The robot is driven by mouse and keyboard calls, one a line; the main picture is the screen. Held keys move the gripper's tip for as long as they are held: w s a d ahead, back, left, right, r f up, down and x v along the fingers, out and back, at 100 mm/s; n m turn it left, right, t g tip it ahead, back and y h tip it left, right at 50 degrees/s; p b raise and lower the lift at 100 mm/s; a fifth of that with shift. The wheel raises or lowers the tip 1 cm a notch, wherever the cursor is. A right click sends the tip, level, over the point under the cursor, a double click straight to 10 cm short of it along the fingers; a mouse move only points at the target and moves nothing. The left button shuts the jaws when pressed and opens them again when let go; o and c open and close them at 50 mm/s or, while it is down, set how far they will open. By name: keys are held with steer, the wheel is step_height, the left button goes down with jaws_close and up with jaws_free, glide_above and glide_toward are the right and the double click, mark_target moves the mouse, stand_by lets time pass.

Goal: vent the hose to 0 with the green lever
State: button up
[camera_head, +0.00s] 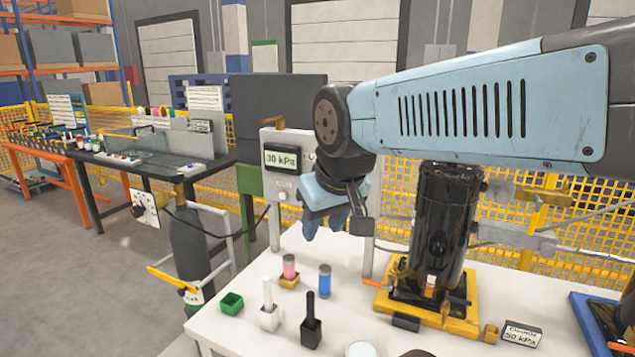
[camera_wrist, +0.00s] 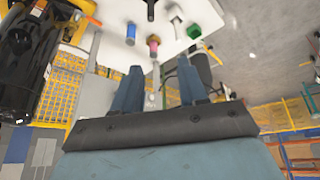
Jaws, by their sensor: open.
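My gripper (camera_head: 328,212) hangs over the back of the white table, in front of a grey panel (camera_head: 275,183) whose display (camera_head: 282,158) reads 30 kPa. In the wrist view my gripper (camera_wrist: 161,64) has its two blue fingers apart, with nothing held between them. I cannot make out a green lever in either view; the arm and gripper hide part of the panel. A black compressor (camera_head: 441,235) stands on a yellow base (camera_head: 455,318), with a small orange lever (camera_head: 376,284) at its left. Which hose is meant cannot be told.
The white table (camera_head: 240,332) holds a small green box (camera_head: 231,303), a white-handled piece (camera_head: 269,315), a black-handled piece (camera_head: 311,328), pink (camera_head: 289,267) and blue (camera_head: 324,280) cylinders, and a 30 kPa sign (camera_head: 522,334). A grey gas cylinder (camera_head: 187,244) stands left.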

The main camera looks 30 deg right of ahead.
steer(key=w+d+f+n+g+h, duration=0.5)
steer(key=w+d+n+h, duration=0.5)
steer(key=d+h, duration=0.1)
steer(key=w+a+f+n+t+h, duration=0.15)
steer(key=w+n+t, duration=0.25)
steer(key=w+n, duration=0.4)
steer(key=w+a+f+n+t+h, duration=0.1)
steer(key=w+f+n+t+h, duration=0.25)
steer(key=w, duration=0.65)
steer(key=shift+n+t, duration=0.25)
steer(key=shift+n, duration=0.6)
steer(key=x, duration=0.4)
steer(key=r+x, duration=0.1)
steer(key=x, duration=0.8)
steer(key=shift+d+r, duration=0.2)
jaws_close()
